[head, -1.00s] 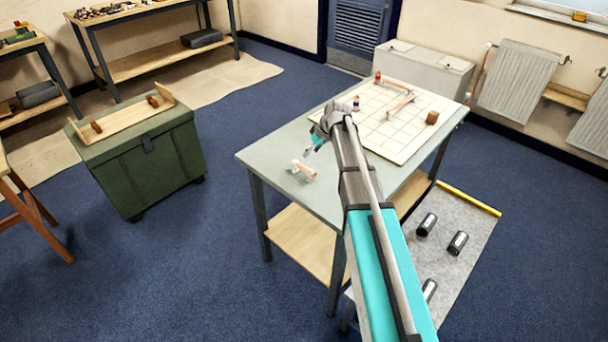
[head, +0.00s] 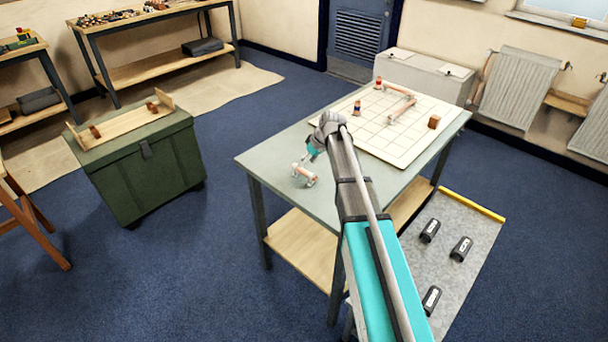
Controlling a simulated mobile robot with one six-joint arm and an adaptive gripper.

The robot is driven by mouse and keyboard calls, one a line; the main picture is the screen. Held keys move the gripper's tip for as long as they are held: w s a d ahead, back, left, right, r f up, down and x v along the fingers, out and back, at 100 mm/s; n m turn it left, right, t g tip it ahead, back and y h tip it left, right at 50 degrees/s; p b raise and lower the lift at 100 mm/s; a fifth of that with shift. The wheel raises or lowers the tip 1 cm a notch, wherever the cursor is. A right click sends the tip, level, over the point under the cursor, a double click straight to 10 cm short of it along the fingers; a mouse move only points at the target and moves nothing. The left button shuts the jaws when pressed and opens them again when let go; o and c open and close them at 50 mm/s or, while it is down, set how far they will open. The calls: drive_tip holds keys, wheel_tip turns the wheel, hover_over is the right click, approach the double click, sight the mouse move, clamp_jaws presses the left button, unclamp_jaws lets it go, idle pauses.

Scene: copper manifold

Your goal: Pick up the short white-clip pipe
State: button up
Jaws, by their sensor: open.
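The short white-clip pipe (head: 304,174) lies on the left part of the grey-green tabletop (head: 272,158). It is a small copper-coloured piece with white clips at its ends. My gripper (head: 311,154) is above and just behind the pipe, close to it in the picture but apart from it. Its teal fingers point down and left, and it holds nothing. My own arm hides part of the table to the right of the pipe.
A white gridded board (head: 400,112) covers the table's far right, with a longer copper pipe (head: 402,106), small coloured pieces and a brown block (head: 434,122) on it. A green chest (head: 150,180) stands left. Dark cylinders (head: 461,249) lie on a grey floor mat.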

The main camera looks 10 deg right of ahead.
sight(301, 170)
drive_tip(key=shift+b+x, duration=2.25)
drive_tip(key=shift+x, duration=0.35)
clamp_jaws()
